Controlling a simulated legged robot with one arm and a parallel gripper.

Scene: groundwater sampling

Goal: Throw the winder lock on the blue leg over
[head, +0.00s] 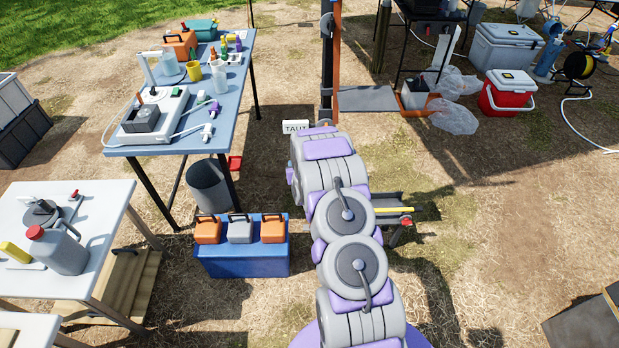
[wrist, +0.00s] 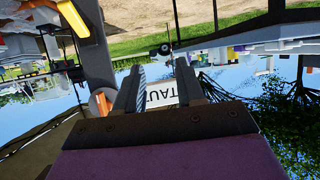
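My gripper (wrist: 160,88) is in the wrist view, which is upside down. Its two dark fingers stand apart with nothing gripped. Beyond them is a white sign reading TAUT (wrist: 162,93), and a thin blue striped piece shows by the left finger. The sign also shows in the head view (head: 295,126). I cannot tell which part is the winder lock or the blue leg. My arm hides the gripper in the head view.
A tall dark and orange post (head: 335,60) rises beyond my arm. A blue table (head: 180,148) with instruments stands left, and a blue crate (head: 243,262) sits beside my arm. A red cooler (head: 507,97) is at upper right. Open ground lies right.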

